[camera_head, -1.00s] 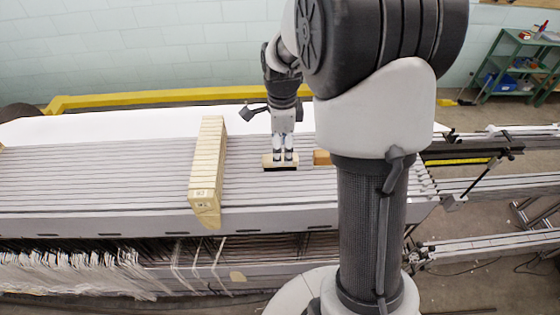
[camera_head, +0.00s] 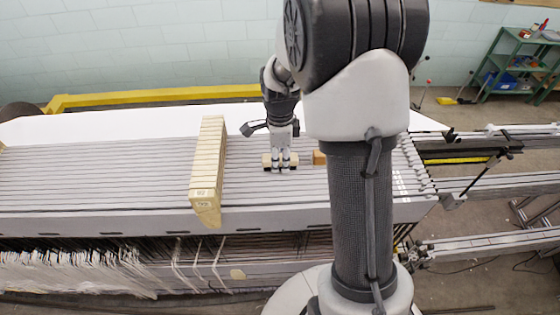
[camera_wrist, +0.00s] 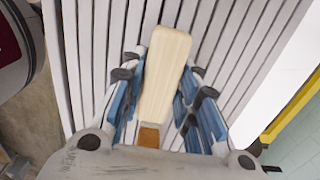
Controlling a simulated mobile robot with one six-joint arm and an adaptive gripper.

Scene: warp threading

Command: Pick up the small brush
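The small brush (camera_head: 268,160) shows as a pale wooden block lying on the slatted grey surface, right of the long beige wooden bar. No bristles can be made out. In the wrist view its pale top (camera_wrist: 166,70) lies lengthwise between the blue finger pads. My gripper (camera_head: 280,169) is down over the brush, with its fingers in front of part of it in the head view. In the wrist view the fingers (camera_wrist: 163,90) are spread, one on each side of the brush, with narrow gaps. Contact is not clear.
The long beige bar (camera_head: 207,165) lies across the slats to the left. The slats between are clear.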

